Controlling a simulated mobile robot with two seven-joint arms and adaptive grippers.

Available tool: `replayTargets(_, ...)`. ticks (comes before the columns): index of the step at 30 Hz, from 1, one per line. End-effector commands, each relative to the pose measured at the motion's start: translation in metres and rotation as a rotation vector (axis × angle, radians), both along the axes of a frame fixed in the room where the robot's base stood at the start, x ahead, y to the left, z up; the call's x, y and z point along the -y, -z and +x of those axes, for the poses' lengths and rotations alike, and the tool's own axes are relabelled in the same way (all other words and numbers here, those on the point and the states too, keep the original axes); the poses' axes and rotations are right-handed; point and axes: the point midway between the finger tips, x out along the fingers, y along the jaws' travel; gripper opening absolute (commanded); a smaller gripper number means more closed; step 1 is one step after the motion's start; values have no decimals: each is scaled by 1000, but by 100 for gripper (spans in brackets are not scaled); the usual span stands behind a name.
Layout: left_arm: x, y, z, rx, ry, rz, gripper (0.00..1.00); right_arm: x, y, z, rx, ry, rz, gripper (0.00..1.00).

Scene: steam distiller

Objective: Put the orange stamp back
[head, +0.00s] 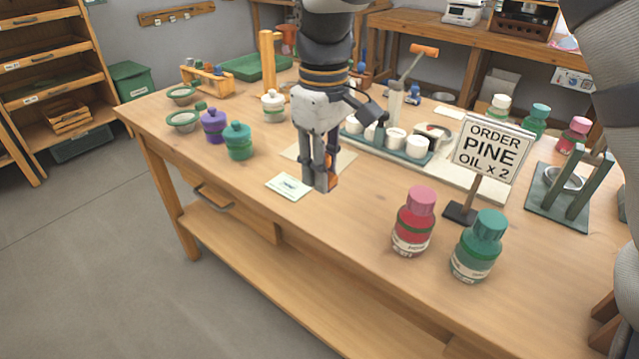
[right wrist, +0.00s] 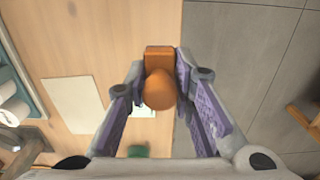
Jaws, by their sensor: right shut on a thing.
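The orange stamp (head: 333,172) is between the fingers of my right gripper (head: 321,184), low over the front part of the workbench. In the right wrist view the stamp (right wrist: 158,88) shows its round knob and square block, with the purple-padded fingers (right wrist: 160,92) closed on both sides. A small pale card with print (head: 290,187) lies just left of the gripper. A beige sheet (head: 342,158) lies behind the fingers. I cannot tell whether the stamp touches the bench. My left gripper is not in view.
Purple (head: 213,125) and green (head: 238,141) jars stand to the left. A tray of white cups (head: 397,140) is behind right. An order sign (head: 490,146), red bottle (head: 413,222) and green bottle (head: 478,245) stand right. The bench's front edge is close to the gripper.

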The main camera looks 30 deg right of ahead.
Motion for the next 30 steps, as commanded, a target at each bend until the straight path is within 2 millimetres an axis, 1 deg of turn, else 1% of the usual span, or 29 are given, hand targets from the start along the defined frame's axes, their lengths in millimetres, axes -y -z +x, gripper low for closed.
replayTargets(1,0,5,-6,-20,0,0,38,8,19,4,-16,2,2,5)
replayTargets(3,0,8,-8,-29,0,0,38,18,32,9,-12,0,1,5)
replayTargets(10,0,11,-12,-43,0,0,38,34,51,17,-8,1,1,5)
replayTargets(13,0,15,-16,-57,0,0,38,43,70,21,-12,-1,1,5)
replayTargets(15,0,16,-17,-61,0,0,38,42,85,21,-11,-2,1,5)
replayTargets(16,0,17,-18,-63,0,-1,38,42,90,21,-10,-2,1,5)
replayTargets(18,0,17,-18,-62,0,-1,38,42,92,21,-4,-1,0,5)
replayTargets(23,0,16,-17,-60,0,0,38,42,90,22,-2,-1,0,5)
replayTargets(27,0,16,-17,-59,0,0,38,42,94,21,-4,-1,1,5)
replayTargets(28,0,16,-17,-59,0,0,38,42,94,21,-4,-1,2,25)
replayTargets(29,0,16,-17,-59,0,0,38,42,94,21,-4,-1,1,32)
replayTargets(30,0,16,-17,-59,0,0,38,42,94,21,-4,-1,1,41)
